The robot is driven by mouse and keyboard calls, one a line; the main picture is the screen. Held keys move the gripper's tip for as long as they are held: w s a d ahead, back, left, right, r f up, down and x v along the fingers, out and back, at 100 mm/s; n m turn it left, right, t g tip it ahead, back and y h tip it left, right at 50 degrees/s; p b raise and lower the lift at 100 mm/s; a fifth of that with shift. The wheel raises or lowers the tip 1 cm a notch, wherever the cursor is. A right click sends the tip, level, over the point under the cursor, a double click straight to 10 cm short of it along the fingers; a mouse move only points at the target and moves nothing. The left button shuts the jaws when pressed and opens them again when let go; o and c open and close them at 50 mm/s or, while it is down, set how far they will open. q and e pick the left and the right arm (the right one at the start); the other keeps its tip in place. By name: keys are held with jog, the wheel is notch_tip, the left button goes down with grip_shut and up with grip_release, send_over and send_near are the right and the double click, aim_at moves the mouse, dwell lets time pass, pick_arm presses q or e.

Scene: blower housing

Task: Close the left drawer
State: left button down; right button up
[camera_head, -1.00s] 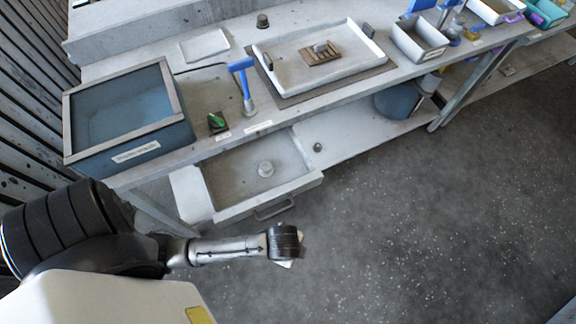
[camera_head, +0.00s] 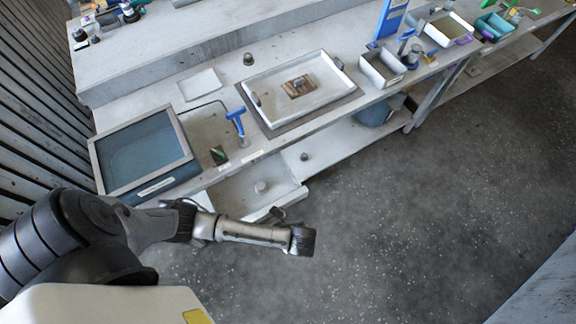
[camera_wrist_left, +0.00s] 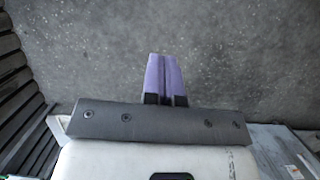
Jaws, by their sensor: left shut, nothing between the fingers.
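The left drawer (camera_head: 238,201) is a light grey tray under the workbench. My right gripper is not in view.
A blue-grey bin (camera_head: 140,152) stands on the bench above left of the drawer. A blue-handled tool (camera_head: 237,122) and a white tray (camera_head: 263,82) are on the bench. A slatted wall (camera_head: 40,120) runs along the left. The floor (camera_head: 400,220) to the right is clear.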

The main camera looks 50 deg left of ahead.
pick_arm(q)
jog(key=w+a+f+b, duration=0.1)
jog(key=a+f, duration=0.5)
jog(key=f, duration=0.3)
jog(key=shift+w+a, duration=0.15)
jog(key=shift+f, duration=0.1)
jog(key=shift+a, duration=0.1)
